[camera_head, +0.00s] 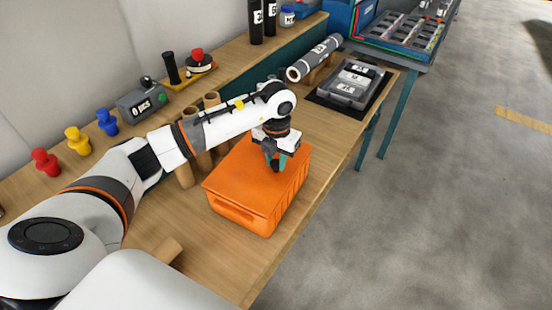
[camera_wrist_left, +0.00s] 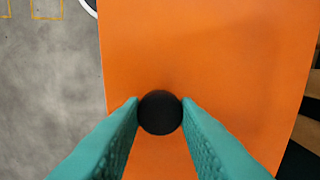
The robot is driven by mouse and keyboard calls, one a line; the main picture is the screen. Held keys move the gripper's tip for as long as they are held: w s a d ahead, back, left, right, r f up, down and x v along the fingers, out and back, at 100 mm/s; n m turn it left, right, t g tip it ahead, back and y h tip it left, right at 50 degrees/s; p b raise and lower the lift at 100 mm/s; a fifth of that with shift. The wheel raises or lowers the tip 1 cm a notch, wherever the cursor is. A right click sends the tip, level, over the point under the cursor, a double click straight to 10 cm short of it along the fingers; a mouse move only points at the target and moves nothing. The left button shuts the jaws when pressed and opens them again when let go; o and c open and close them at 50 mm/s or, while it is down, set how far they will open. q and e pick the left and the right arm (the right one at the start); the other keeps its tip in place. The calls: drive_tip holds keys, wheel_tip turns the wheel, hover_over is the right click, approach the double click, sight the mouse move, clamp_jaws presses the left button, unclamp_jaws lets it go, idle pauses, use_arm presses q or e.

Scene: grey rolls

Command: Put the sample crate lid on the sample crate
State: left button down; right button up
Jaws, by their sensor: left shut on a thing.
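The orange sample crate (camera_head: 283,208) stands on the wooden bench near its front edge. The flat orange sample crate lid (camera_head: 238,172) covers its top; I see no clear gap between them, but cannot tell whether it is fully seated. My left gripper (camera_head: 274,164) is above the lid, pointing down. In the left wrist view its teal fingers are shut on the lid's round black knob (camera_wrist_left: 160,113), with the orange lid (camera_wrist_left: 205,50) spread beneath. My right gripper is not in view.
Brown cardboard tubes (camera_head: 184,174) stand close behind the crate. A grey tray of labelled pieces (camera_head: 350,84) and a grey roll (camera_head: 313,58) lie farther right. Open floor lies to the right.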

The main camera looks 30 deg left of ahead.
use_arm(q)
drive_tip(key=shift+f+b, duration=0.4)
drive_tip(key=shift+f, duration=0.05)
idle(0.4)
idle(0.3)
drive_tip(key=c, duration=1)
unclamp_jaws()
drive_tip(key=shift+c, duration=0.2)
drive_tip(key=shift+r, duration=0.1)
wheel_tip(320, 180, up, 12)
drive_tip(key=b, duration=0.3)
drive_tip(key=shift+d, duration=0.1)
